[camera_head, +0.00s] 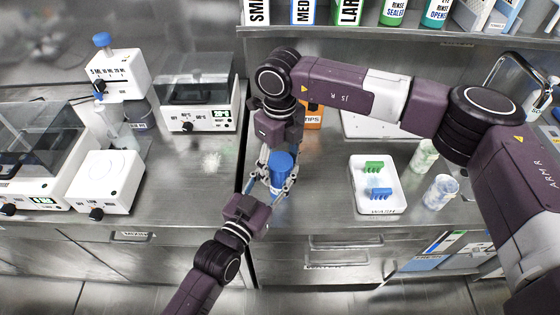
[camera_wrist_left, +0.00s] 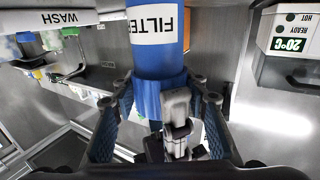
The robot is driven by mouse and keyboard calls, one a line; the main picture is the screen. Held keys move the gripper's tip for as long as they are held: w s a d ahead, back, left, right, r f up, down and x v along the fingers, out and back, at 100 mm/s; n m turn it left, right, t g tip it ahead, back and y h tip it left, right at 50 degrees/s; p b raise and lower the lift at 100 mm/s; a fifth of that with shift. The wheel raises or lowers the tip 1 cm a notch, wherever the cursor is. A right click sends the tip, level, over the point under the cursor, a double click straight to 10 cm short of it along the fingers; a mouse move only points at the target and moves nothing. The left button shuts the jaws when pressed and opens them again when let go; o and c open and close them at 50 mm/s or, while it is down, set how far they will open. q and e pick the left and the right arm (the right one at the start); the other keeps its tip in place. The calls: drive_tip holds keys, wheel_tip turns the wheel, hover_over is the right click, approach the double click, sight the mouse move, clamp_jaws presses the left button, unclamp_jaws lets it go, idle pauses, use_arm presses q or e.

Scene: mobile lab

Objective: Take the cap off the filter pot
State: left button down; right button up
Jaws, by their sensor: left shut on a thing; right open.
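The filter pot is a blue cylinder (camera_wrist_left: 155,60) with a white label reading FILTER, upside down in the left wrist view. A wider blue band, apparently its cap (camera_wrist_left: 160,97), is at its end nearer the bottom of that view. In the head view, the blue pot (camera_head: 281,162) is between both grippers. My left gripper (camera_head: 268,186) is shut on the pot from the near side; its fingers flank the blue band in the wrist view (camera_wrist_left: 160,90). My right gripper (camera_head: 278,152) is open, pointing down close around the pot's top. Its contact is hidden.
A white WASH tray (camera_head: 382,208) with a green and a blue rack lies right of the pot. Two jars (camera_head: 440,191) stand further right. A white heater box (camera_head: 197,119) with a clear cover and other instruments stand left. Bare steel counter (camera_head: 200,165) separates them from the pot.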

drive_tip(key=shift+c, duration=0.4)
drive_tip(key=c, duration=1.1)
drive_tip(key=n, duration=0.4)
drive_tip(key=shift+c, duration=0.3)
drive_tip(key=shift+w+d, duration=0.1)
drive_tip(key=o, duration=1.3)
drive_tip(key=shift+r, duration=0.15)
